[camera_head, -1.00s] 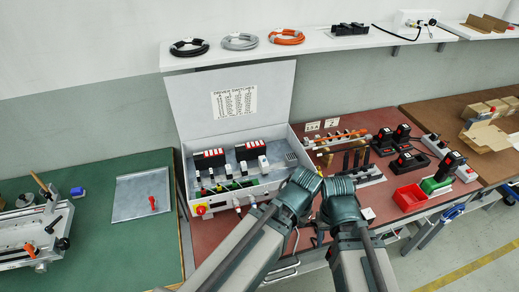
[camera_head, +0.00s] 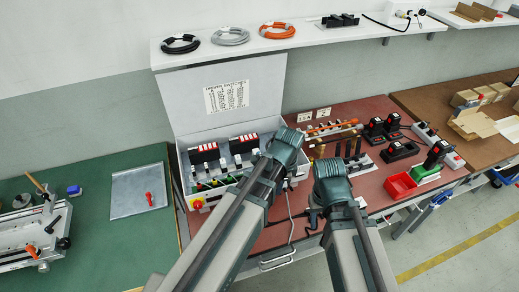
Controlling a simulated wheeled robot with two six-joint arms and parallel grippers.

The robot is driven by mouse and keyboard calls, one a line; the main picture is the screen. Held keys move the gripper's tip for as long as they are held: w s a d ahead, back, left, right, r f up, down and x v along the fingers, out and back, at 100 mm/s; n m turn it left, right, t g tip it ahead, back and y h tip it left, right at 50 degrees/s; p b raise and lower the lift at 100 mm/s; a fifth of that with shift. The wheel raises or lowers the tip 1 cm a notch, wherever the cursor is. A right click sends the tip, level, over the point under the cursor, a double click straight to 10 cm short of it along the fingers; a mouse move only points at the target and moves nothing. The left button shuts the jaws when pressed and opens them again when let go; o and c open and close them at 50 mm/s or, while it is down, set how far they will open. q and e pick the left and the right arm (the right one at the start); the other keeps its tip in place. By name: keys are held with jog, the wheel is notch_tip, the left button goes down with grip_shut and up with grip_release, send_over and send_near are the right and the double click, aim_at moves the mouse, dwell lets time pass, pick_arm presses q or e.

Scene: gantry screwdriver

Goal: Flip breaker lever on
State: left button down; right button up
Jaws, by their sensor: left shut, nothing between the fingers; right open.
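The open grey breaker box (camera_head: 181,165) stands on the red bench, its lid raised with a printed label (camera_head: 227,96). Inside are black breaker modules with red and white tops (camera_head: 205,153) and several white switch pieces (camera_head: 222,168). I cannot tell which lever is the breaker lever or how it is set. A red and yellow rotary knob (camera_head: 197,203) is on the front. My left gripper (camera_head: 287,147) is at the box's right end, shut and empty, its fingertips hidden. My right gripper (camera_head: 328,172) is open and empty, right of the box, over the bench.
Screwdrivers (camera_head: 335,127), black power tools (camera_head: 398,151) and a red bin (camera_head: 400,187) lie on the bench to the right. A green bench (camera_head: 95,240) with a grey plate (camera_head: 135,192) is at left. A shelf (camera_head: 200,57) with cable coils runs above.

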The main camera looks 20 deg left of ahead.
pick_arm(q)
jog(key=w+a+r+m+p, duration=0.4)
jog(key=w+a+m, duration=0.4)
jog(key=w+m, duration=0.4)
jog(key=r+m, duration=0.1)
jog(key=m, duration=0.2)
jog(key=shift+t, duration=0.4)
jog(key=f+b, duration=1)
jog(key=shift+w+a, duration=0.25)
jog(key=shift+w, duration=0.1)
jog(key=w+r+p, duration=0.1)
jog(key=w+a+p, duration=0.1)
jog(key=shift+w+a+r, duration=0.3)
jog(key=shift+r, duration=0.1)
jog(key=shift+w+a, duration=0.2)
jog(key=shift+w, duration=0.1)
